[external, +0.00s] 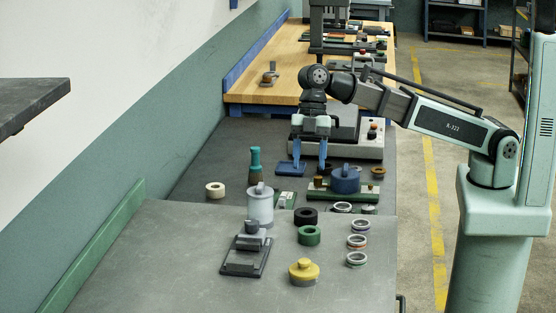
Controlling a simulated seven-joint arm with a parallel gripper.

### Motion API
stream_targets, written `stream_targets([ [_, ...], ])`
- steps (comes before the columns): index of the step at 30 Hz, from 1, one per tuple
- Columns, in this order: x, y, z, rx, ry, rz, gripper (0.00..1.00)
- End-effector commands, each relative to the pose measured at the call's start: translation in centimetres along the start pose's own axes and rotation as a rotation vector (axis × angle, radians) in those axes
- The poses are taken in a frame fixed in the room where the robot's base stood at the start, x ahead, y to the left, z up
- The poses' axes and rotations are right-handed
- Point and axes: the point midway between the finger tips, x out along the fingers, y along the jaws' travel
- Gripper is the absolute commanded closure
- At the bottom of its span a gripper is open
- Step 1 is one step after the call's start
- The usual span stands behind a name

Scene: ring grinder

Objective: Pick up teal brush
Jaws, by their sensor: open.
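The teal brush (255,160) stands upright toward the left of the dark bench, with a teal upper part and a dark lower part. The fingertips appear above or near a small blue tray (290,169); I cannot tell the exact height.
A blue lidded pot (345,180) sits on a green board right of my gripper. A cream ring (215,190) lies left of the brush. Black (305,216) and green rings (308,235), a yellow knobbed piece (303,271) and a grey fixture (246,255) stand nearer. The front-left bench is clear.

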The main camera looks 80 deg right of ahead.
Motion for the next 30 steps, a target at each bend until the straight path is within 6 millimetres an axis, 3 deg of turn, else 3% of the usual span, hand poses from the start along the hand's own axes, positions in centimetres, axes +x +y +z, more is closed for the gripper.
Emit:
stream_targets([
  [9, -4.5, 0.2, -2.0, -0.001, 0.001, 0.002, 0.44],
  [14, -4.2, 1.2, -0.4, 0.179, 0.068, 0.014, 0.44],
  [23, -4.4, 4.0, 2.7, 0.626, 0.251, 0.016, 0.44],
  [30, -5.7, 7.2, 6.9, 1.167, 0.492, -0.052, 0.44],
])
